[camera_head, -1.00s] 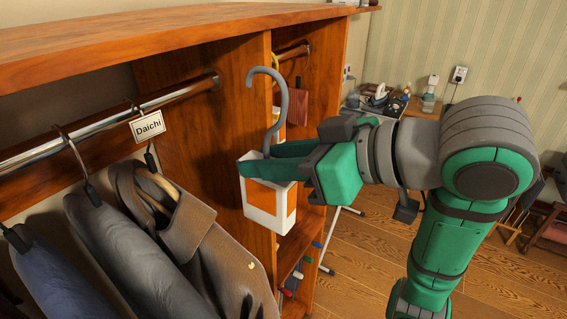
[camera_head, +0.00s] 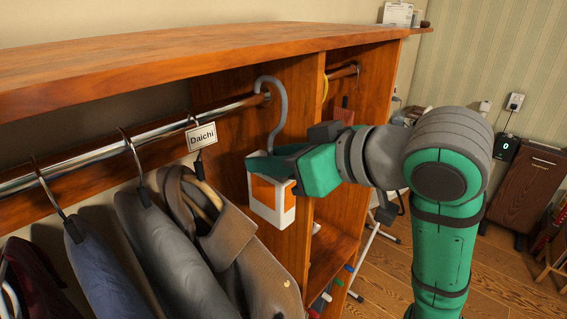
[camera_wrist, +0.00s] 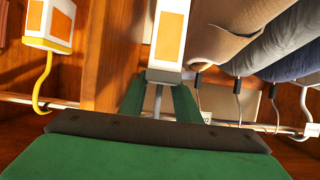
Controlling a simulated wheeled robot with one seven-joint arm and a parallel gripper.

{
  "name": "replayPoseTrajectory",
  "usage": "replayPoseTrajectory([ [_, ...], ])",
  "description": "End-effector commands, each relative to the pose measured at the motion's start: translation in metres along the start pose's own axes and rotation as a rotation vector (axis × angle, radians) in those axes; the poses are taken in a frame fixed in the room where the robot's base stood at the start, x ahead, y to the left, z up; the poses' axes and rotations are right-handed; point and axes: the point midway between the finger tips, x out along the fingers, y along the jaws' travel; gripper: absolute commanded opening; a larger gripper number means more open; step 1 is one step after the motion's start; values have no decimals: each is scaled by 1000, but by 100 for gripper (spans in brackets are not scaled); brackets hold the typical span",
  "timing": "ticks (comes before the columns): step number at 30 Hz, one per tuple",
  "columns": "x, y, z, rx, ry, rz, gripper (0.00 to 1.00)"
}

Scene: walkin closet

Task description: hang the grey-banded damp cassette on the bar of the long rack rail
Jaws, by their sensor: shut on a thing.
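The damp cassette (camera_head: 271,198) is a white box with an orange panel and a tall grey hook (camera_head: 278,118). My gripper (camera_head: 268,165) is shut on its top, and the box hangs upright below the fingers. The wrist view shows the held cassette (camera_wrist: 168,35) with a grey band between the fingers (camera_wrist: 160,105). The long rack rail (camera_head: 90,156) is a shiny metal bar running along the left compartment under the shelf. The hook's curved top appears beside the bar's right end, by the wooden divider; I cannot tell whether it is over the bar.
Several garments (camera_head: 150,240) on hangers fill the left of the rail, with a "Daichi" tag (camera_head: 201,137) among them. A short clear stretch of bar lies right of the tag. A yellow-hooked cassette (camera_wrist: 50,25) hangs in the neighbouring compartment, past the divider (camera_head: 305,110).

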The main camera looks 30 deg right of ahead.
Motion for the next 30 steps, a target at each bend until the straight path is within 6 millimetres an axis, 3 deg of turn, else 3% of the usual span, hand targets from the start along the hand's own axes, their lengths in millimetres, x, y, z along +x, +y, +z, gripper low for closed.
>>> replayPoseTrajectory([
  [27,72,-1,-30,-2,-1,-1,0],
  [30,78,0,-26,0,0,-1,0],
])
